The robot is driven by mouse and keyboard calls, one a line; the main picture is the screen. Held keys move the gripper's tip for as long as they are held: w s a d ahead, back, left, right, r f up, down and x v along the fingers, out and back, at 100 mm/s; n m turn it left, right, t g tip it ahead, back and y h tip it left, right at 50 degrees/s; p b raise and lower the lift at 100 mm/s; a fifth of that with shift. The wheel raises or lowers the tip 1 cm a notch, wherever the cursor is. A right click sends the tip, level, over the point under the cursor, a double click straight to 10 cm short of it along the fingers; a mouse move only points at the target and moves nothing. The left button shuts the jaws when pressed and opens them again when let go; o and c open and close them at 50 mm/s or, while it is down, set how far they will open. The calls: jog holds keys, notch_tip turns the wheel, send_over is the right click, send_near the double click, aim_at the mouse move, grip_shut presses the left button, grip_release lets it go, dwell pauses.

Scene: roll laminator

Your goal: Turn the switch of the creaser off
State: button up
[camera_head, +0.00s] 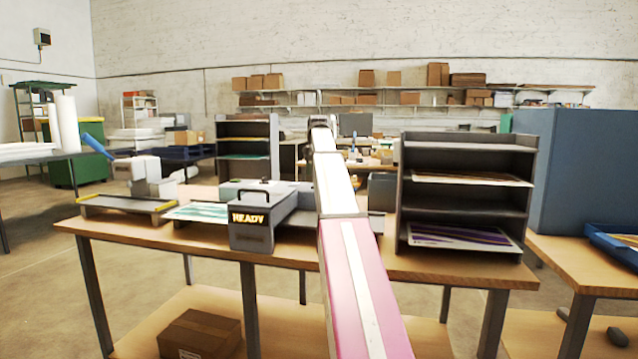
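A grey machine (262,214) with a black handle on top and a lit READY display stands on the wooden table, just left of my arm. A low flat grey unit (128,207) with a yellow strip sits at the table's left end, with a white machine (146,174) behind it. No label shows which of these is the creaser, and I cannot make out a switch. My pink and white arm reaches away over the table and hides part of the machine's right side. Its far end is dark and small; I cannot make out my gripper's fingers.
A dark sheet rack (466,190) stands right of my arm on the wooden table (440,268), and a smaller rack (248,150) stands behind. A teal-patterned sheet (197,212) lies left of the READY machine. A cardboard box (200,334) sits on the lower shelf. A blue cabinet (580,170) stands right.

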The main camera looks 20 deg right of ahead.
jog(key=shift+f, duration=2.2)
jog(key=c, duration=0.9)
